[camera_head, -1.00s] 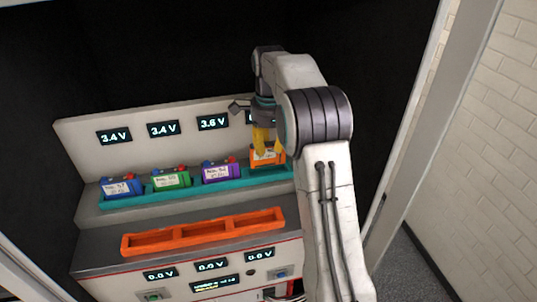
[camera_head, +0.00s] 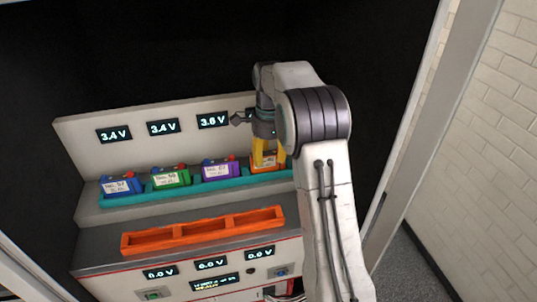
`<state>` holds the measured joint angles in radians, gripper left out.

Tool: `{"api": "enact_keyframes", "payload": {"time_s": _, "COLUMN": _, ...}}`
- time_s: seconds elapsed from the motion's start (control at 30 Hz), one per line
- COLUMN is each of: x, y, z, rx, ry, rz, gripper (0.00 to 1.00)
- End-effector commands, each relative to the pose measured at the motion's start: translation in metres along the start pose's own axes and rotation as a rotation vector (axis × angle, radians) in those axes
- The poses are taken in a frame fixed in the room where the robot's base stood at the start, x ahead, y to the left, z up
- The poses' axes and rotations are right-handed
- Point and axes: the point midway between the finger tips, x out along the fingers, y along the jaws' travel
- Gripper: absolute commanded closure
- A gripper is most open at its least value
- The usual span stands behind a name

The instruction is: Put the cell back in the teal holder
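The teal holder (camera_head: 196,187) runs along the upper shelf of the cycler. An orange cell (camera_head: 266,163) with a white label is at its right end, low and level with the other cells. My gripper (camera_head: 268,157) points down over it, with its yellow fingers on both sides of the cell, shut on it. The cell's lower part is at the holder's rim; whether it rests fully on the bottom is hard to tell. My arm hides the holder's far right end.
Blue (camera_head: 121,186), green (camera_head: 171,178) and purple (camera_head: 220,170) cells stand in the holder to the left. An empty orange tray (camera_head: 203,232) lies on the lower ledge. Voltage displays (camera_head: 163,127) line the back panel. A white brick wall is at right.

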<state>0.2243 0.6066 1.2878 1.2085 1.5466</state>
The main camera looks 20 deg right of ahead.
Motion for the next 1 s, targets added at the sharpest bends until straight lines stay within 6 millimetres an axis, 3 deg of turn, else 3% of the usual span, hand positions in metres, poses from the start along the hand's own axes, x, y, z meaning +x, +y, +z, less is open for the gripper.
{"api": "enact_keyframes", "payload": {"time_s": 0.47, "x": -0.011, "y": -0.001, "z": 0.0, "rx": 0.0, "ry": 0.0, "rz": -0.003, "gripper": 0.48}}
{"api": "enact_keyframes", "payload": {"time_s": 1.0, "x": -0.098, "y": -0.001, "z": 0.0, "rx": 0.0, "ry": 0.0, "rz": -0.003, "gripper": 0.48}}
